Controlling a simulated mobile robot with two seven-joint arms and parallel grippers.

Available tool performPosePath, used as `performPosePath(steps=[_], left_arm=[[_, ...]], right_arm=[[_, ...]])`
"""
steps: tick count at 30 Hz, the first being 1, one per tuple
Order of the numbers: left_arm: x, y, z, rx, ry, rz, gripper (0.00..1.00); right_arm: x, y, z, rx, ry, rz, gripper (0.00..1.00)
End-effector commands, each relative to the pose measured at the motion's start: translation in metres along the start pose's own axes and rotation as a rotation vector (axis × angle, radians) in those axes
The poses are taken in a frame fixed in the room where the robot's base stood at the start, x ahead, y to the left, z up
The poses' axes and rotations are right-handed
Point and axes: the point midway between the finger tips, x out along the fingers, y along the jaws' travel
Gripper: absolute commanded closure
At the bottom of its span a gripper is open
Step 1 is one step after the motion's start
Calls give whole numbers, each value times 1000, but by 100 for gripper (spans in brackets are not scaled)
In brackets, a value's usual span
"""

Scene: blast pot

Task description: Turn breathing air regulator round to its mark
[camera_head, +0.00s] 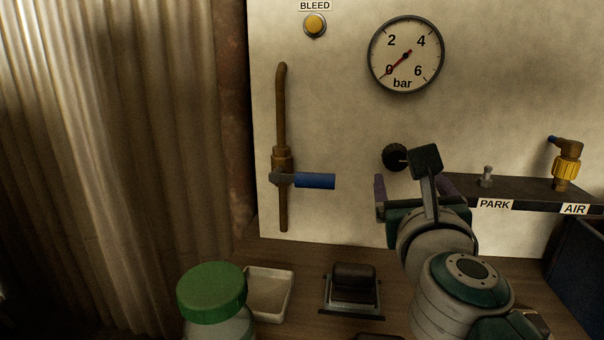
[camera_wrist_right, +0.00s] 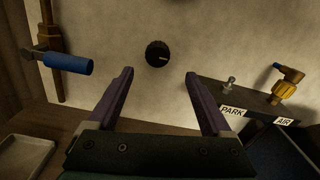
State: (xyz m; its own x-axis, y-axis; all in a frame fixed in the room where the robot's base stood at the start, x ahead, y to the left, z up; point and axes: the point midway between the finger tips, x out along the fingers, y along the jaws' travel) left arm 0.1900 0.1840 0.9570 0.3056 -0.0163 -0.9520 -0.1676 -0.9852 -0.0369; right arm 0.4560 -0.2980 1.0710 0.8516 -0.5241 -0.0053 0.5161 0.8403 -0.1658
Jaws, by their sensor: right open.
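The breathing air regulator appears to be the round black knob (camera_head: 395,157) on the pale panel, below the gauge. In the right wrist view the knob (camera_wrist_right: 157,53) shows a light pointer line towards the right; no mark around it can be made out. My right gripper (camera_head: 413,186) is open and empty, below and in front of the knob. In the right wrist view the purple fingers (camera_wrist_right: 159,75) stand apart, with the knob just beyond the gap between their tips. The fingers do not appear to touch it. My left gripper is out of view.
The gauge (camera_head: 406,55) reads about 0 bar. A pipe valve with a blue lever (camera_head: 315,181) is left of the knob. A shelf labelled PARK and AIR (camera_head: 530,200) juts out at right with a brass fitting (camera_head: 567,165). A green-lidded jar (camera_head: 211,292) and tray (camera_head: 270,292) stand below.

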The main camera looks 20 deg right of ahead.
Motion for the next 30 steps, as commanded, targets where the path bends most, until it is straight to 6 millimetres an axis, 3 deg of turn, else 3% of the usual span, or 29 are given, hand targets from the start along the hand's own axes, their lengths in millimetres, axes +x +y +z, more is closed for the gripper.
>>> performPosePath(steps=[5,21,30], left_arm=[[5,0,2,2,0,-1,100],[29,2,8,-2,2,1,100],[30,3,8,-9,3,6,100]], right_arm=[[4,3,3,154,-10,15,17],[90,4,2,149,-8,15,17],[98,4,4,148,-6,14,17]])
